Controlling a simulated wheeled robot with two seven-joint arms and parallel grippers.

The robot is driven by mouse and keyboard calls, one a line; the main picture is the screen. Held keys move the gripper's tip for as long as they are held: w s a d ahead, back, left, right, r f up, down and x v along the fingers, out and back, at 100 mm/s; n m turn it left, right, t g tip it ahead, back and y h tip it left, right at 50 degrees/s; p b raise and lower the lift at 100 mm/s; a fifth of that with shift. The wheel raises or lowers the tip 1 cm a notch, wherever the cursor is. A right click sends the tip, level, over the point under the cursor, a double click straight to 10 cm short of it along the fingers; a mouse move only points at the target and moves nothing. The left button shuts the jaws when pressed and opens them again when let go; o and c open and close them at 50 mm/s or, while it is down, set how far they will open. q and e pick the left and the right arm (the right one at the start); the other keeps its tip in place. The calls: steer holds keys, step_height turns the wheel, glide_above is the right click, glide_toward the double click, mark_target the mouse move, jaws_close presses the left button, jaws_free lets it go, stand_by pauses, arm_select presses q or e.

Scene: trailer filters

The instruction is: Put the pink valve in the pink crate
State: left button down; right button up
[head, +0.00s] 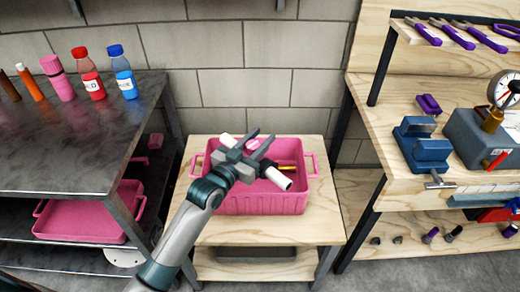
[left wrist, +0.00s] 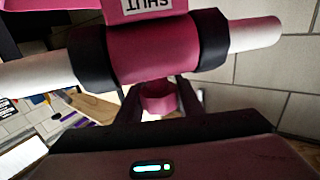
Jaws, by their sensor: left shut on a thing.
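The pink valve (left wrist: 155,48) has a pink body, black collars and white pipe ends; its pink tag reading SHUT is upside down in the left wrist view. In the head view its white pipe end (head: 278,178) shows, with its pink part (head: 262,147) partly behind the fingers. My left gripper (head: 258,141) is shut on the valve and holds it tilted over the pink crate (head: 262,204). I cannot tell how high above the crate floor it is. The crate stands on a small wooden table. My right gripper is not in view.
A brass-coloured item (head: 288,168) shows inside the crate. Another pink crate (head: 80,222) sits on the lower shelf of the dark metal bench (head: 75,140) at left, with several bottles on top. A wooden workbench at right holds a blue vise (head: 422,150) and a gauge (head: 503,88).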

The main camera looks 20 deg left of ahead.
arm_select(q)
step_height(320, 180, down, 4)
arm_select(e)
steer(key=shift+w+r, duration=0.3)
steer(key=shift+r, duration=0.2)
arm_select(q)
steer(key=shift+f, duration=0.2)
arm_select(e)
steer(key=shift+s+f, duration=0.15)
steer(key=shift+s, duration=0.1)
arm_select(q)
steer(key=shift+f+b, duration=0.3)
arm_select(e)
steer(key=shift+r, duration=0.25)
arm_select(q)
steer(key=c, duration=1.2)
jaws_free()
steer(key=shift+f, duration=0.1)
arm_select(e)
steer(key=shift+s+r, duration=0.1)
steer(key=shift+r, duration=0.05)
